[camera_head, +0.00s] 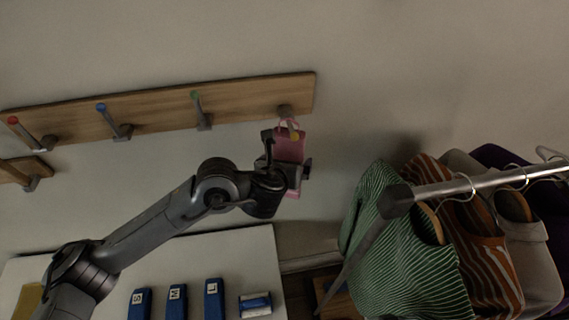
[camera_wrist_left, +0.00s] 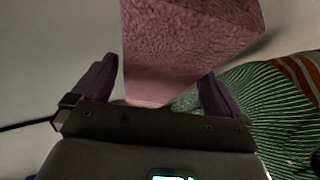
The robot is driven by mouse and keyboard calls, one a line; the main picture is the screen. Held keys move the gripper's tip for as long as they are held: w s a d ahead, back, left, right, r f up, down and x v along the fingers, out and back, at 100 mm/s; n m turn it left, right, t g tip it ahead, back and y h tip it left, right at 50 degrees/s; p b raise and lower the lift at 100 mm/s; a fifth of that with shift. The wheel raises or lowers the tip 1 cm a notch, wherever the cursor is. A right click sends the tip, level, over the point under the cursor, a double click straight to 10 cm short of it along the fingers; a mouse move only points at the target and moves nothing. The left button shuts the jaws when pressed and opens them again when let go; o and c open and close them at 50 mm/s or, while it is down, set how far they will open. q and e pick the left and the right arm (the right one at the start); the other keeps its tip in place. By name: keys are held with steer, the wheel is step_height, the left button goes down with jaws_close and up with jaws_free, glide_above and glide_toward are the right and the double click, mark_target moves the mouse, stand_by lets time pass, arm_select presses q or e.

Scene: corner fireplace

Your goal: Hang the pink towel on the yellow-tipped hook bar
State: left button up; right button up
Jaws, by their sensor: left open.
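The pink towel (camera_head: 288,146) hangs at the yellow-tipped hook (camera_head: 294,133) near the right end of the wooden hook bar (camera_head: 250,95). A thin pink loop at its top shows around the hook. My left gripper (camera_head: 287,165) is at the towel, with its fingers on either side. In the left wrist view the towel (camera_wrist_left: 190,50) fills the space above and between the open fingers (camera_wrist_left: 158,95), with gaps to both sides. The towel's far side and top are hidden there. My right gripper is in neither view.
The bar also has green (camera_head: 195,95), blue (camera_head: 101,107) and red-tipped (camera_head: 13,120) hooks. A metal clothes rail (camera_head: 480,180) with a green striped garment (camera_head: 400,240) and others stands at right. Blue labelled items (camera_head: 214,300) lie on a white surface (camera_head: 240,255) below.

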arm_select(q)
steer(key=p+v, duration=0.6)
steer(key=v, duration=0.5)
steer(key=s+d+f+n+g+h+p, duration=0.1)
steer(key=s+d+f+n+g+p, duration=0.15)
steer(key=s+f+n+g, duration=0.95)
steer(key=s+a+f+n+t+y, duration=0.1)
steer(key=s+a+n, duration=0.3)
steer(key=a+n, duration=0.3)
steer(key=s+a+f+n+t+y+p, duration=0.1)
steer(key=s+a+n+t, duration=0.1)
steer(key=s+a+n, duration=0.2)
steer(key=s+a+f+n+t+y+p, duration=0.1)
steer(key=s+a+n, duration=0.3)
steer(key=a+n, duration=0.6)
steer(key=n, duration=0.2)
steer(key=shift+s+n+t+y, duration=0.3)
steer(key=shift+n+y, duration=0.1)
